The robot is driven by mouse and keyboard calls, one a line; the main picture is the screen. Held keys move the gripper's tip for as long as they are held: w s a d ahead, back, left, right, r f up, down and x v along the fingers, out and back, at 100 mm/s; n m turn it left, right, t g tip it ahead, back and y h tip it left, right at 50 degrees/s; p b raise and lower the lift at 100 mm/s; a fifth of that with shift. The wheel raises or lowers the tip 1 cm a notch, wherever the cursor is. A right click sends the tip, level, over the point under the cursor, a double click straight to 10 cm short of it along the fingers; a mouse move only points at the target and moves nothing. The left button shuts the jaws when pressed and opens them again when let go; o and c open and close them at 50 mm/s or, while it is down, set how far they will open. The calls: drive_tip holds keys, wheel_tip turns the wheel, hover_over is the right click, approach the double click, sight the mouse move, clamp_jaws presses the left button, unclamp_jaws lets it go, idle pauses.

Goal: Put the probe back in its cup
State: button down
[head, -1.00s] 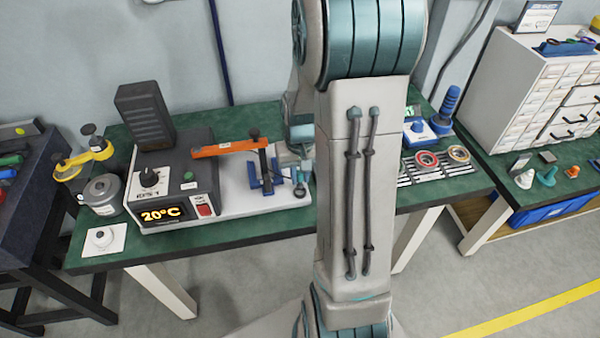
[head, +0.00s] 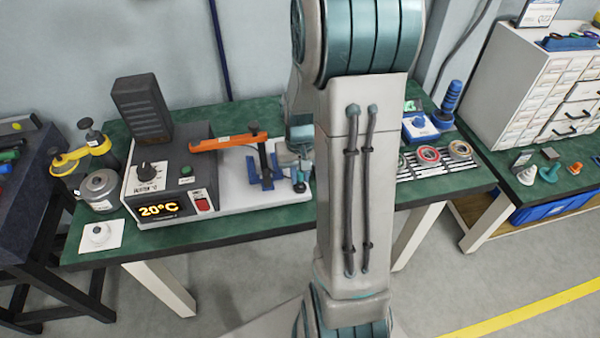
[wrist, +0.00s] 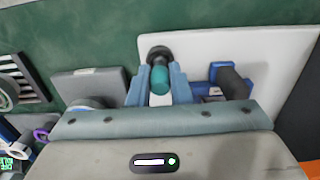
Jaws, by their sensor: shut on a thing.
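My gripper (wrist: 159,88) is shut on a teal cylindrical piece, which I take to be the probe (wrist: 160,78), between its two pale blue fingers in the wrist view. A dark round piece (wrist: 158,53), perhaps the cup, shows right at the far end of the probe. I cannot tell whether the probe is inside it or just above it. Both are over the white base plate (wrist: 205,50). In the head view my gripper (head: 300,172) is partly hidden by my arm, at the right end of the white plate, and the probe is not clear there.
A dark tester (head: 170,185) reading 20°C stands left of the plate. An orange lever (head: 222,143) and a blue clamp (head: 265,172) stand close left of my gripper. A rack with rings (head: 430,157) is to the right. The green table (head: 250,228) is bare in front.

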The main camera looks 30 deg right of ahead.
drive_tip(key=shift+f, duration=0.35)
drive_tip(key=c, duration=1.3)
unclamp_jaws()
drive_tip(key=shift+o, duration=0.2)
drive_tip(key=shift+r, duration=0.1)
wheel_tip(320, 180, up, 8)
drive_tip(key=p, duration=0.5)
drive_tip(key=shift+p, duration=0.3)
